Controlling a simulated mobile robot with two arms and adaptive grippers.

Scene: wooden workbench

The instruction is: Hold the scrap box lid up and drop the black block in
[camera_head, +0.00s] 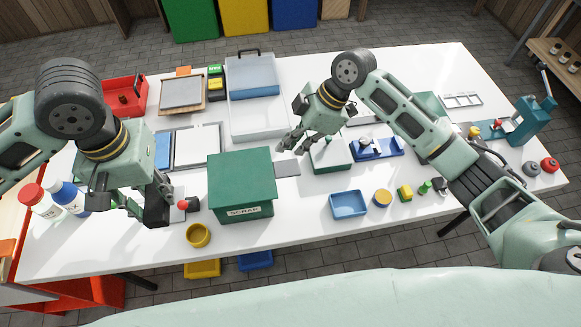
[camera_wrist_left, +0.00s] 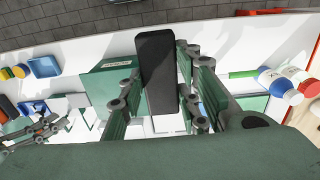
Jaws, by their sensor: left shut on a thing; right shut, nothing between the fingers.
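The green scrap box (camera_head: 247,212) stands near the front middle of the bench, with a "SCRAP" label on its front. Its flat green lid (camera_head: 241,173) looks closed. My left gripper (camera_head: 152,198) is left of the box, shut on the black block (camera_head: 157,207), which hangs upright above the bench. In the left wrist view the black block (camera_wrist_left: 157,70) sits between the fingers, with the box (camera_wrist_left: 108,95) beside it. My right gripper (camera_head: 292,142) is shut and empty, behind and right of the box, apart from the lid.
A yellow ring-shaped cup (camera_head: 198,235) stands in front between the left gripper and the box. White and blue bottles (camera_head: 68,196) stand at the left. A blue tray (camera_head: 348,204) lies right of the box. A green block-like stand (camera_head: 333,157) is near the right gripper.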

